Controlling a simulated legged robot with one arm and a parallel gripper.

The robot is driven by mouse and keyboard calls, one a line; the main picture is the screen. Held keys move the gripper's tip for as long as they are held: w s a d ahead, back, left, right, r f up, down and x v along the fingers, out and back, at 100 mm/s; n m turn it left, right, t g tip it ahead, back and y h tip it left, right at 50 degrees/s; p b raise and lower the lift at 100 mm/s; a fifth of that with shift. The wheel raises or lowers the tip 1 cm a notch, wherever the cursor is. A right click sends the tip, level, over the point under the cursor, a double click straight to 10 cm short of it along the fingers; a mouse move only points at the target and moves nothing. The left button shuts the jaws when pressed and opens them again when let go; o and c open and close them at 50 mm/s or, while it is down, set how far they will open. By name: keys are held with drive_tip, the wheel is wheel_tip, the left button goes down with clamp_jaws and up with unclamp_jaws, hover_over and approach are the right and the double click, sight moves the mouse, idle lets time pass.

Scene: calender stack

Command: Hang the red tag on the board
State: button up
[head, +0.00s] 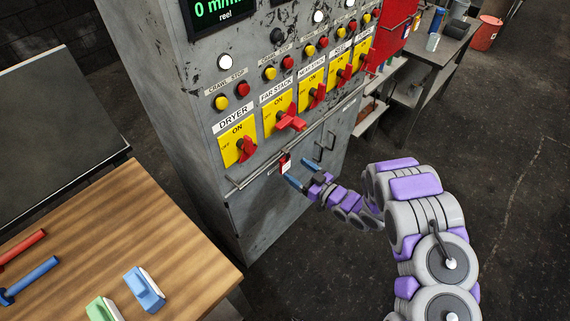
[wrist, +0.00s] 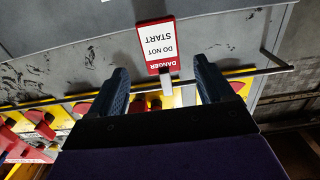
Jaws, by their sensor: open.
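The red tag (head: 285,163) hangs at the thin rail along the front of the grey cabinet (head: 270,215), below the yellow switch plates. In the wrist view the tag (wrist: 157,42) appears upside down, with a red border, a white face and the words "DANGER DO NOT START". A pale strip joins it near the rail. My gripper (head: 305,174) is open just in front of and to the right of the tag. In the wrist view the fingers (wrist: 159,74) stand apart on either side of the tag's strip, without visible contact. I cannot tell for certain which surface is the board.
Red rotary handles (head: 290,121) stick out above the rail (head: 240,186). A wooden table (head: 190,240) at lower left holds blue and green blocks (head: 145,288) and red and blue tools. A red panel (head: 396,30) and a dark bench (head: 435,55) stand beyond the cabinet.

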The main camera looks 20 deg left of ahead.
sight(286, 164)
drive_tip(key=x, duration=0.1)
drive_tip(key=b+x, duration=0.1)
drive_tip(key=x, duration=0.3)
drive_tip(key=shift+a+f, duration=0.2)
drive_tip(key=shift+f, duration=0.15)
drive_tip(key=shift+w+a+r+b, duration=0.1)
drive_tip(key=shift+w+a+b, duration=0.2)
drive_tip(key=shift+a, duration=0.3)
drive_tip(key=shift+s, duration=0.1)
drive_tip(key=shift+c, duration=0.3)
drive_tip(key=c, duration=1)
drive_tip(key=shift+r, duration=0.1)
